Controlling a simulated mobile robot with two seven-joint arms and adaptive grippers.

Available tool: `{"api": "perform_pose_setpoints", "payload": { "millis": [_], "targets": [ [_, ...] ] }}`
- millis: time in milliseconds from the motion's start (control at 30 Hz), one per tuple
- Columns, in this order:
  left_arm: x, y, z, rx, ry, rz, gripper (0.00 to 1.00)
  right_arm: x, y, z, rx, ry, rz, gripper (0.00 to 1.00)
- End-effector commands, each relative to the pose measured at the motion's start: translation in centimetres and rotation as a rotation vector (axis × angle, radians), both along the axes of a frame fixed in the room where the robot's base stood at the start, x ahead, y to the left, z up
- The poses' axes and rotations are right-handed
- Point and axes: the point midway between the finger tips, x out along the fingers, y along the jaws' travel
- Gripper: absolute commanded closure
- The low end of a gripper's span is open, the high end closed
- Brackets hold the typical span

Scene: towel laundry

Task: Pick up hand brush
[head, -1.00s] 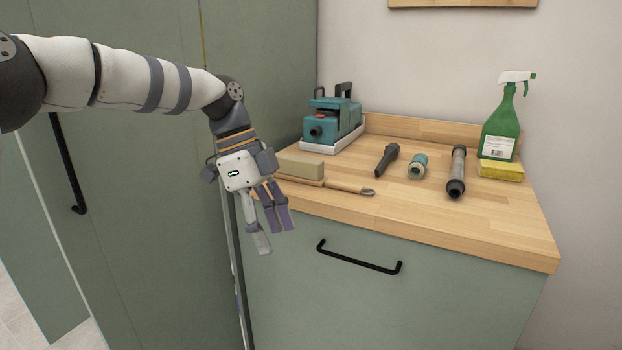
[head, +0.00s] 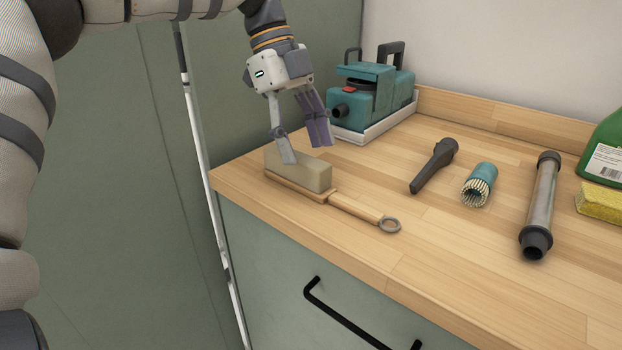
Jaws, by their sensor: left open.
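The hand brush (head: 318,180) lies near the front left corner of the wooden counter. It has a beige bristle block, a wooden back and a wooden handle (head: 355,207) ending in a grey ring at the right. My left gripper (head: 306,154) is open above the bristle block, pointing down. One finger comes down in front of the block's left part; the other is farther back and to the right. Whether a finger touches the block I cannot tell. My right gripper is not in view.
A teal machine (head: 370,92) on a white tray stands behind the brush. A dark nozzle (head: 434,166), a teal round brush (head: 478,184), a grey tube (head: 541,205), a yellow sponge (head: 600,202) and a green bottle (head: 607,150) are to the right. The counter's front strip is clear.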

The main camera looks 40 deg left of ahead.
Motion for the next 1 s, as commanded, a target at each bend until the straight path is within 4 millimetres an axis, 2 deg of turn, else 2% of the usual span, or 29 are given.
{"api": "perform_pose_setpoints", "payload": {
  "millis": [400, 633, 667, 900, 1000],
  "targets": [
    [0.3, -3.2, -5.7, 0.000, 0.001, 0.001, 0.43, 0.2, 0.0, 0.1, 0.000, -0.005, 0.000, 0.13],
    [0.4, -3.3, -6.0, 0.001, -0.002, 0.002, 0.43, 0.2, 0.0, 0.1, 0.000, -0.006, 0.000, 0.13],
    [0.4, -3.3, -6.1, 0.001, -0.002, 0.002, 0.46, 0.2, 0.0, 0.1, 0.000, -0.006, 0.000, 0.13],
    [0.4, -3.3, -6.0, 0.001, -0.001, 0.003, 0.99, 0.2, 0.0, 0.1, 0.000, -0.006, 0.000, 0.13],
    [0.4, -3.3, -6.0, 0.001, -0.002, 0.002, 0.99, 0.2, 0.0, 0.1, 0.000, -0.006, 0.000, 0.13]
  ]
}}
